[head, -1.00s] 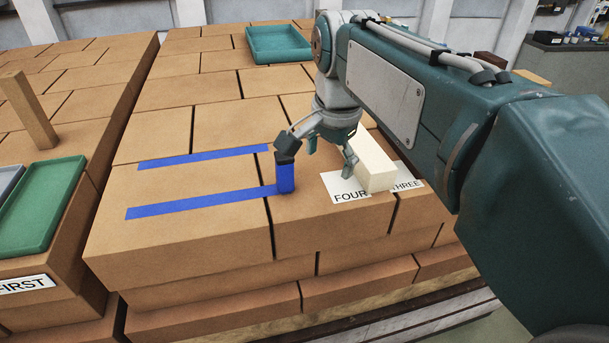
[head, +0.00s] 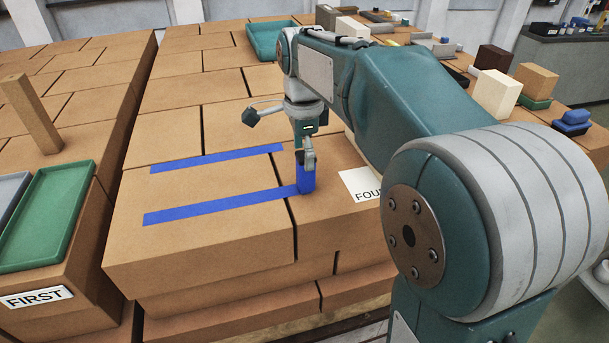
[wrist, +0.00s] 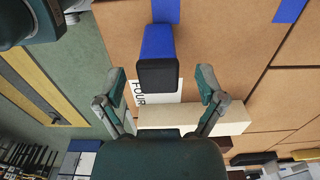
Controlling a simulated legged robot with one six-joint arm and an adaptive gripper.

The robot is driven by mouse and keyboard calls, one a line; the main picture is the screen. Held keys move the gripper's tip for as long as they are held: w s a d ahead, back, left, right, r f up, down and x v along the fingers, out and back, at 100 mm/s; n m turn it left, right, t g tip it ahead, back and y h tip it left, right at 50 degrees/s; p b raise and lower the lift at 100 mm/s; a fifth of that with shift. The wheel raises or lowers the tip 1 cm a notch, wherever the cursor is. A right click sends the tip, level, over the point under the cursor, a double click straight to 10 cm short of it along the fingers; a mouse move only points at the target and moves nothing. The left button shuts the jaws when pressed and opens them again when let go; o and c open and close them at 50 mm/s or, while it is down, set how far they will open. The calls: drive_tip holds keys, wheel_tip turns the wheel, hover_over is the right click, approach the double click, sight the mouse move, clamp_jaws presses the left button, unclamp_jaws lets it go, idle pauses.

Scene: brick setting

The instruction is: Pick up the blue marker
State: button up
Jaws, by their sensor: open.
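The blue marker (head: 307,182) stands upright on the brick top, at the right end of the nearer blue tape strip (head: 225,205). One finger of my gripper (head: 280,136) overlaps its top in the head view; contact cannot be told. The other finger is spread off to the left. In the wrist view, the blue marker (wrist: 158,42) shows its blue body and dark end. My gripper (wrist: 162,82) is open there, with the dark end lined up between its spread fingertips. The gripper is empty.
A cream block (wrist: 195,117) lies beside the FOUR label (head: 360,186). A second blue tape strip (head: 215,158) runs behind. A green tray (head: 45,220) and an upright wooden block (head: 30,115) are at left. Another tray (head: 268,40) is at the back.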

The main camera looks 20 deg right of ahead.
wheel_tip(320, 180, down, 4)
drive_tip(key=shift+r, duration=0.15)
drive_tip(key=shift+d, duration=0.3)
drive_tip(key=shift+a, duration=0.2)
clamp_jaws()
drive_tip(key=shift+r, duration=0.45)
drive_tip(key=r, duration=0.2)
drive_tip(key=shift+s+d+r, duration=0.1)
drive_tip(key=shift+d+r, duration=0.1)
drive_tip(key=shift+r, duration=0.1)
drive_tip(key=s+d+r, duration=0.9)
drive_tip(key=d, duration=0.1)
drive_tip(key=shift+d+r, duration=0.2)
drive_tip(key=shift+d, duration=0.05)
